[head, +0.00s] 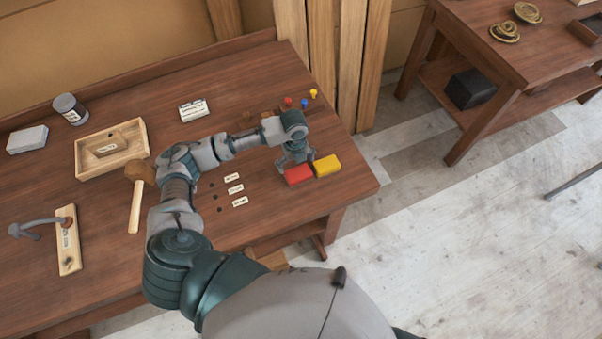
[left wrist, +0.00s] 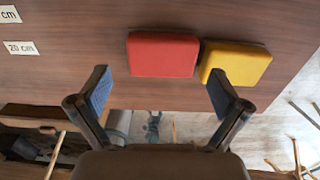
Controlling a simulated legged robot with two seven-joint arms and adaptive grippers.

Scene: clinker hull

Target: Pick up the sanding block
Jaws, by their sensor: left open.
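My left gripper (head: 294,162) is open and empty over the right end of the bench, close to a red block (head: 298,175) and a yellow block (head: 327,166). In the left wrist view the open fingers of my left gripper (left wrist: 160,84) frame the red block (left wrist: 163,54), and the yellow block (left wrist: 236,62) sits close beside it, behind the right fingertip. A labelled wooden block (head: 107,146) lies in a shallow wooden tray (head: 84,166). A pale grey block (head: 27,139) lies left of the tray. I cannot read which block is the sanding block. My right gripper is not in view.
The bench (head: 230,94) also holds a mallet (head: 136,200), a jar (head: 70,108), a labelled white item (head: 194,110), several small coloured pegs (head: 304,102) and distance labels (head: 235,189). A board with a grey curved tool (head: 68,240) lies at left. The bench edge is close by the coloured blocks.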

